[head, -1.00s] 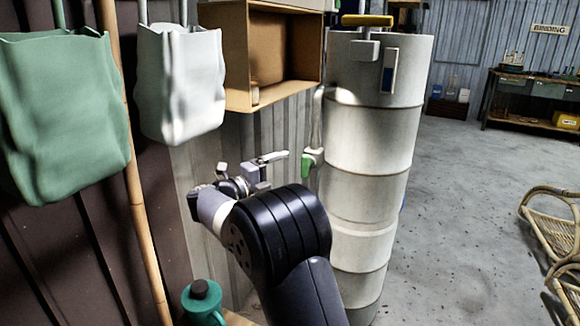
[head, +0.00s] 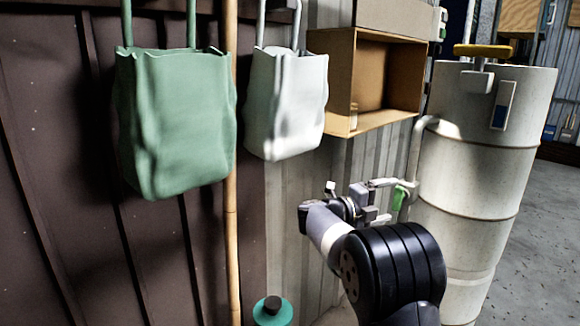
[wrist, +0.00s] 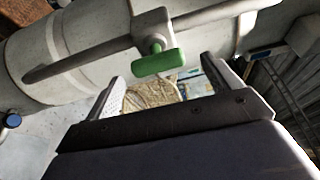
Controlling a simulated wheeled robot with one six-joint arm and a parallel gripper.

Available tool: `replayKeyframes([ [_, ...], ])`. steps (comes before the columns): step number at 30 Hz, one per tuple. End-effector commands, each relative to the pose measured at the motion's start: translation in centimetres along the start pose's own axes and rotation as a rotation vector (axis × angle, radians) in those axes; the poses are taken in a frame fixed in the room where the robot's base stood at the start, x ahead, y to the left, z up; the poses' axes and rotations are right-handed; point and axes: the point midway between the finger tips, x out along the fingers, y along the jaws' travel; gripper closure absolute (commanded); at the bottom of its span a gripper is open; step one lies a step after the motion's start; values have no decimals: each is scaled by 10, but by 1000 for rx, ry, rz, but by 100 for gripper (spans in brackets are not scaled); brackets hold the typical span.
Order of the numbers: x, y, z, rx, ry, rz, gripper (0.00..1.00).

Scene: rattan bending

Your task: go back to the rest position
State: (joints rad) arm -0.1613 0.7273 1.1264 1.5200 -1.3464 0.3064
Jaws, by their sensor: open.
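My gripper (head: 388,201) is in the middle right of the head view, at the end of my dark arm. Its two fingers are apart, and I see nothing held between them. In the wrist view my gripper (wrist: 165,80) shows the fingers spread at left and right. A green valve handle (wrist: 158,62) on a grey pipe appears just above the gap between them. In the head view the green handle (head: 398,198) shows just right of the fingertips. I cannot tell whether the fingers touch it.
A big pale cylinder (head: 475,170) with a yellow-handled valve (head: 482,51) stands at right. An open cardboard-coloured box shelf (head: 345,80) is above my arm. A green bag (head: 175,120) and a white bag (head: 287,105) hang left.

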Motion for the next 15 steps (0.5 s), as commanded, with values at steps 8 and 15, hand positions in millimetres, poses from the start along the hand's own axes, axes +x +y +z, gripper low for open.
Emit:
replayKeyframes([
  [8,42,3,-1,-1,3,0,15],
  [15,46,2,-1,-37,1,-13,15],
])
